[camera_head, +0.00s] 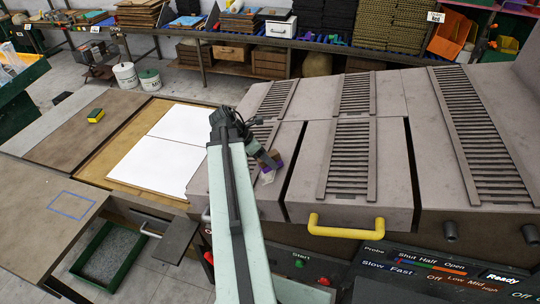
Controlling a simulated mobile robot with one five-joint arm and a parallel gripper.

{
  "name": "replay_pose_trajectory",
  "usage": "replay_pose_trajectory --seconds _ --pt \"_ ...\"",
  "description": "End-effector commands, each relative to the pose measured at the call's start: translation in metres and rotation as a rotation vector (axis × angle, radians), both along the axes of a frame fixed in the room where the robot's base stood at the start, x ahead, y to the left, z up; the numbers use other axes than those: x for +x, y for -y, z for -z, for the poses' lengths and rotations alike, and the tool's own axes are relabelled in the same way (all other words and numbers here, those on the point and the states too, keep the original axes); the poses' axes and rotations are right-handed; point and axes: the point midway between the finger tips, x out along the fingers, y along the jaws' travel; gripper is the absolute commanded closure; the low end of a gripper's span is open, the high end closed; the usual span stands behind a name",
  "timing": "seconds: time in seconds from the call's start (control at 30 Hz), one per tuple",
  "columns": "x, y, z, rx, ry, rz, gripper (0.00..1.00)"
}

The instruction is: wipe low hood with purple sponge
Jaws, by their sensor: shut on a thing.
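My arm reaches forward from the bottom of the view, and my gripper (266,157) is at its far end. It is shut on a small purple sponge (277,163), partly hidden by the jaws. The sponge is over the left front panel of the grey slatted hood (291,140); I cannot tell whether it touches the surface. A small pale patch (267,177) shows just below the sponge. My arm hides part of this hood panel. I cannot tell which section is the low hood.
A yellow and black block (96,115) sits on the left table. White sheets (175,138) lie on a wooden board left of my arm. A yellow handle (346,225) sticks out at the hood front. Controls (440,272) line the lower right. Shelves stand behind.

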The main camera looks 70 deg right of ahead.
Motion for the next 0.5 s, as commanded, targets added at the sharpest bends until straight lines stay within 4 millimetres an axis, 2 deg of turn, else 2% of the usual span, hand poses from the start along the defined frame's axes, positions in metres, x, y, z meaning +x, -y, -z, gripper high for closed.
replay_pose_trajectory --seconds 0.33,0.5 --pt "-0.001 -0.002 0.003 0.001 -0.001 0.001 0.82" --pt "0.0 0.008 0.002 0.001 0.0 0.002 0.82"
